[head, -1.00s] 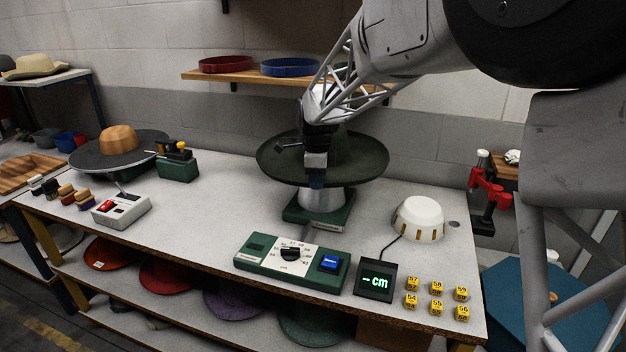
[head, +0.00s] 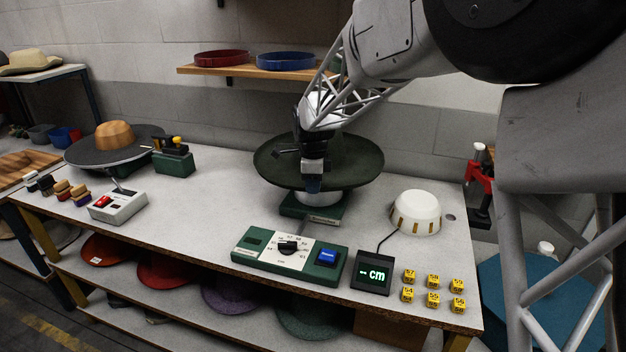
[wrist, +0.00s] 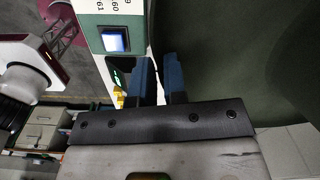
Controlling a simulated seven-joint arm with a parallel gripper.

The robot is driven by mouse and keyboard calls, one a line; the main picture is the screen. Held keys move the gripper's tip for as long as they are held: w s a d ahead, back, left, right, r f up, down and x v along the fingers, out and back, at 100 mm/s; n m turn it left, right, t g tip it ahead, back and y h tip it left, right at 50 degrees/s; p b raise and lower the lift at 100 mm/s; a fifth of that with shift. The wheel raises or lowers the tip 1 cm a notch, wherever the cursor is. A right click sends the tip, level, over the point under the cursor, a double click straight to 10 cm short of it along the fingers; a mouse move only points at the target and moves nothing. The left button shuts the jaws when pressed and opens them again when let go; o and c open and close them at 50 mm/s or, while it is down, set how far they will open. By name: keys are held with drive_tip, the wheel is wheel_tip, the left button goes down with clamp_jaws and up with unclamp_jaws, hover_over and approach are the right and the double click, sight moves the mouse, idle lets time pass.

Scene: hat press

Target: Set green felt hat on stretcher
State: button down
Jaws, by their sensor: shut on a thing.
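The green felt hat (head: 355,165), dark and wide-brimmed, is upside down or tilted at the back middle of the bench; its crown is hard to make out. My gripper (head: 313,186) is shut on the near brim edge. In the wrist view its blue fingertips (wrist: 159,75) straddle the brim, and the hat's dark felt (wrist: 235,50) fills the right side. The stretcher, a silver drum on a green base (head: 310,211), is directly below the hat. The brim hides most of the drum, so I cannot tell whether the hat touches it.
In front are the control box with dial and blue button (head: 290,257), a display reading "- cm" (head: 372,272) and yellow number blocks (head: 433,290). A white dome (head: 416,212) stands right. A wooden block on a disc (head: 115,138) stands left. A shelf (head: 240,72) hangs behind.

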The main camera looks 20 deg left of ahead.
wheel_tip(320, 180, down, 10)
idle(1.5)
drive_tip(key=shift+f, duration=0.8)
idle(0.9)
drive_tip(key=c, duration=1.1)
unclamp_jaws()
drive_tip(key=shift+r, duration=0.1)
drive_tip(key=shift+r, duration=3.85)
